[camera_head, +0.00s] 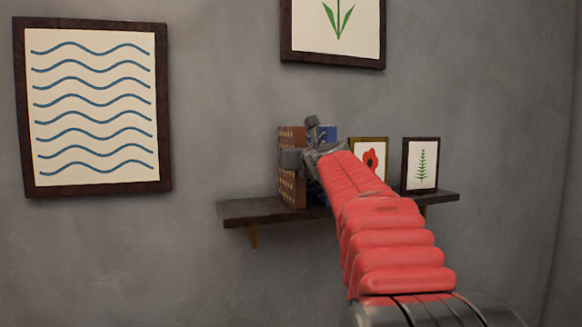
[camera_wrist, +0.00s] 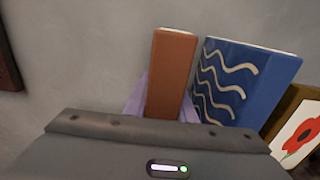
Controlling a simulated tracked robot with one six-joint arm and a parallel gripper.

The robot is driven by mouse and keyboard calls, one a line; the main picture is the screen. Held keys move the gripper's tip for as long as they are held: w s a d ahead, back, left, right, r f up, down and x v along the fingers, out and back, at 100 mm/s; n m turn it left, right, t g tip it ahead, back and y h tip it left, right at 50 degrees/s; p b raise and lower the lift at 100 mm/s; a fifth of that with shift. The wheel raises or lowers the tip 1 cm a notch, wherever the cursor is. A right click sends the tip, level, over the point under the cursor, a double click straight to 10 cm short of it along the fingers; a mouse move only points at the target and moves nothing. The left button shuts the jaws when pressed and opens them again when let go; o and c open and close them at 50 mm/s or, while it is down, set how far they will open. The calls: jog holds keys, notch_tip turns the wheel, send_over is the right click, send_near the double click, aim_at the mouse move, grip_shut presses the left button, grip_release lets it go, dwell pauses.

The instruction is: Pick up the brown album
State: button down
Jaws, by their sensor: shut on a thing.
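The brown album (camera_head: 291,150) stands upright on the left part of a dark wall shelf (camera_head: 262,209). In the wrist view the brown album (camera_wrist: 171,75) shows its narrow side, between pale purple finger parts. My gripper (camera_head: 300,160) is shut on the brown album, which appears to be still at shelf level; whether its lower edge touches the shelf is hard to tell. My red arm hides part of the shelf.
A blue album with cream wavy lines (camera_wrist: 240,85) stands close to the right of the brown one. Small framed pictures of a red poppy (camera_head: 372,158) and a green fern (camera_head: 421,164) stand further right on the shelf. A wave picture (camera_head: 92,108) and a plant picture (camera_head: 333,28) hang on the wall. The shelf's left end is bare.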

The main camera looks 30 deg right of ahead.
jog(key=shift+r, duration=0.2)
jog(key=shift+s+r, duration=0.2)
jog(key=shift+r, duration=3.25)
jog(key=v, duration=1.9)
jog(key=shift+s, duration=0.3)
